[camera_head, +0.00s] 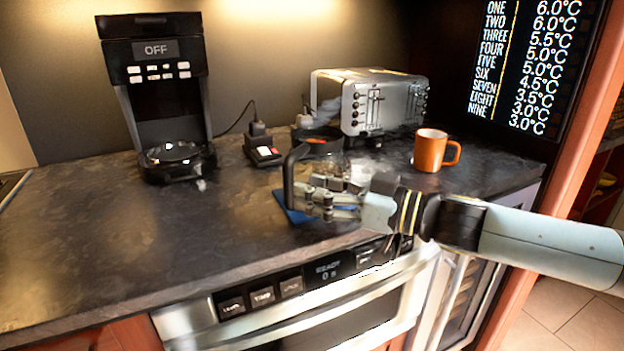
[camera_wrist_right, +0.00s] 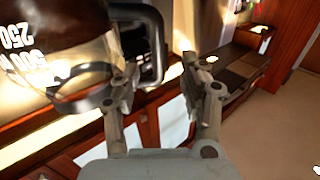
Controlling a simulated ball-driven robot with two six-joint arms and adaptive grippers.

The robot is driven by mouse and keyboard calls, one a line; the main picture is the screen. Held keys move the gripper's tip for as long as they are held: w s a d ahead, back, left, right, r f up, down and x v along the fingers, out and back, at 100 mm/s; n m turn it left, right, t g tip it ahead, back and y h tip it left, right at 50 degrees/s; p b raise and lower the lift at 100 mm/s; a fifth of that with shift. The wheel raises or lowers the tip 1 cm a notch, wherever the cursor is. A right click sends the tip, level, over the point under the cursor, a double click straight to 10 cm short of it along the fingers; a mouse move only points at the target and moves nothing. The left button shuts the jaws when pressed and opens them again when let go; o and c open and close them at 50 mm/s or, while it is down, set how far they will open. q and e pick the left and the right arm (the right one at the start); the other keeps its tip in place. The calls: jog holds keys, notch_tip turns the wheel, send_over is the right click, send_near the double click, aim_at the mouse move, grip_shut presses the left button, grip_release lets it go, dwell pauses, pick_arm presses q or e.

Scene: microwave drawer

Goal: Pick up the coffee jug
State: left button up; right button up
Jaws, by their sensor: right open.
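The coffee jug (camera_head: 289,178) stands on a blue mat (camera_head: 285,206) near the counter's front edge, with its black handle toward the left. My right gripper (camera_head: 320,198) is in front of the jug and hides part of its glass body and the mat. In the right wrist view the jug (camera_wrist_right: 60,50) fills the upper left, with white volume marks and dark contents. There my right gripper (camera_wrist_right: 160,72) is open, and the black handle shows close to its left finger, partly between the fingers. I cannot tell whether they touch. My left gripper is not in view.
A coffee maker (camera_head: 160,90) showing OFF stands at the back left. A toaster (camera_head: 375,100) and an orange mug (camera_head: 430,150) stand behind and right of the jug. A small dark device (camera_head: 264,151) lies behind it. The left counter (camera_head: 110,240) is clear.

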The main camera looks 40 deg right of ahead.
aim_at(289, 204)
jog(key=shift+p+x, duration=0.75)
jog(key=shift+x, duration=1.45)
jog(key=shift+w+a+f, duration=0.15)
jog(key=shift+w, duration=0.4)
jog(key=shift+c, duration=0.4)
grip_shut()
